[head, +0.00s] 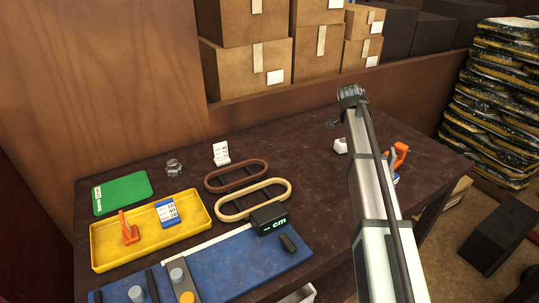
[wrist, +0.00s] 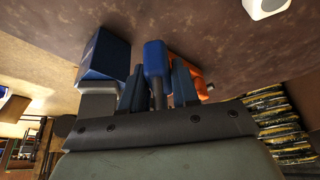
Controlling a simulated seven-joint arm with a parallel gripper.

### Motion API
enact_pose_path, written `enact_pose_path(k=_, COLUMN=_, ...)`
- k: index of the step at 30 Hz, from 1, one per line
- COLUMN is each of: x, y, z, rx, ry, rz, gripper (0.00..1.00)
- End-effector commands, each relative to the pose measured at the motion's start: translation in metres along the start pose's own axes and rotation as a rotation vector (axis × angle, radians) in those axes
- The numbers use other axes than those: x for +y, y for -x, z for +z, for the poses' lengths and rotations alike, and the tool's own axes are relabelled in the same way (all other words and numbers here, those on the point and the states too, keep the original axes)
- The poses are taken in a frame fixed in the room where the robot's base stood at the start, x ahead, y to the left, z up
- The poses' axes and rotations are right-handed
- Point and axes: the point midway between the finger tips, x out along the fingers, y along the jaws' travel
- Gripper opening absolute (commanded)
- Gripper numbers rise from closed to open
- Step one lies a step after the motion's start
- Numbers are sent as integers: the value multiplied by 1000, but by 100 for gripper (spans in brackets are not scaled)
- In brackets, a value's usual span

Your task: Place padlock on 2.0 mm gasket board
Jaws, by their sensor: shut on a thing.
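My gripper (wrist: 157,88) shows in the wrist view, its two dark blue fingers shut on a blue block with a grey stem (wrist: 155,58). The stem runs down between the fingers; I cannot tell for sure that this is the padlock. In the head view my own arm hides the gripper, which is over the right part of the table. A green sheet with a white label (head: 123,194) lies at the table's left. I cannot read the label or tell whether it is the 2.0 mm gasket board.
An orange tool (head: 399,153) is close to the gripper. A yellow tray (head: 98,256) holds another orange tool and a blue-and-white card. Brown (head: 208,183) and tan (head: 287,198) oval rings and a blue mat (head: 235,262) lie mid-table. Cardboard boxes (head: 245,66) stand behind.

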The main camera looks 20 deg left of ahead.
Motion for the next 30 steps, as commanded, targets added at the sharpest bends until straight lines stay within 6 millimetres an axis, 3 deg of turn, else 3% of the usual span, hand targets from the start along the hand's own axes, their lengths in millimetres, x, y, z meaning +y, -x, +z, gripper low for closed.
enact_pose_path(k=5, x=-1, y=4, z=6, rx=0, ry=9, rz=-3, gripper=0)
enact_pose_path(k=11, x=-9, y=21, z=48, rx=0, ry=62, rz=-26, gripper=0)
enact_pose_path(k=30, x=-15, y=108, z=265, rx=1, ry=335, rz=-132, gripper=0)
